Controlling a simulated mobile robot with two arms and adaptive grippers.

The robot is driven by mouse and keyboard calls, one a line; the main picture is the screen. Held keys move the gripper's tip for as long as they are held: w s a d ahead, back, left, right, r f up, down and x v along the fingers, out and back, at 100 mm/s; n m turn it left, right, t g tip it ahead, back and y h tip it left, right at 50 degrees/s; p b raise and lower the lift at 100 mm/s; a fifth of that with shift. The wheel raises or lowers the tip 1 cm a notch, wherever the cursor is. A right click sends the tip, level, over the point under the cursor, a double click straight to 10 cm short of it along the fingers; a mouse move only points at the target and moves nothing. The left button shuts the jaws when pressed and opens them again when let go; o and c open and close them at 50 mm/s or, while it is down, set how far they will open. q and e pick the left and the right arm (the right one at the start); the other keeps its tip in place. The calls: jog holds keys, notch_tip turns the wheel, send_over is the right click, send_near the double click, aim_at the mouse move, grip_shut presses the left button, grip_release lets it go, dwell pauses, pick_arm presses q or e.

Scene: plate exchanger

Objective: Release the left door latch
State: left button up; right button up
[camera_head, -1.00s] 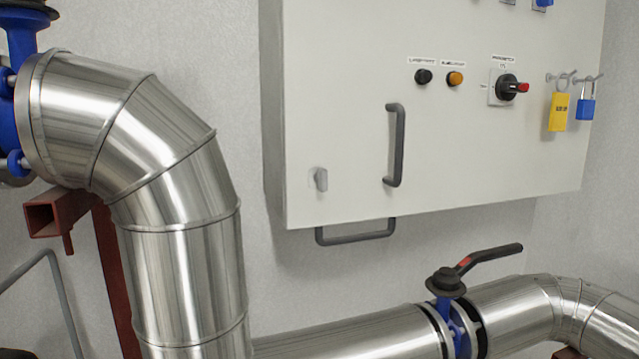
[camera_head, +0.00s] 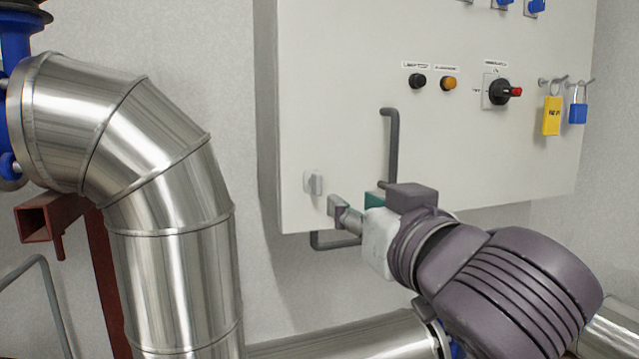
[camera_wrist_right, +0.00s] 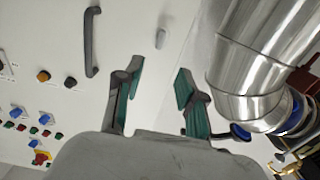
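The left door latch (camera_head: 313,183) is a small light-grey knob low on the left side of the white cabinet door (camera_head: 340,100). It also shows in the right wrist view (camera_wrist_right: 161,38), beyond the fingers. My right gripper (camera_head: 345,207) is just below and right of the latch in the head view, apart from it. In the right wrist view its two green-padded fingers (camera_wrist_right: 157,92) are spread wide with nothing between them. The latch lies ahead of the gap between them. My left gripper is in neither view.
A dark vertical door handle (camera_head: 391,145) is close above my right gripper. A large metal pipe (camera_head: 175,250) stands on the left. A yellow padlock (camera_head: 552,116) and a blue padlock (camera_head: 578,112) hang at right.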

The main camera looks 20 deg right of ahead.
aim_at(320, 183)
jog(key=w+p, duration=0.4)
jog(key=w, duration=0.3)
jog(key=w+p, duration=0.4)
jog(key=w, duration=0.3)
jog(key=shift+a, duration=0.2)
jog(key=shift+f, duration=0.1)
jog(key=shift+s, duration=0.1)
grip_shut()
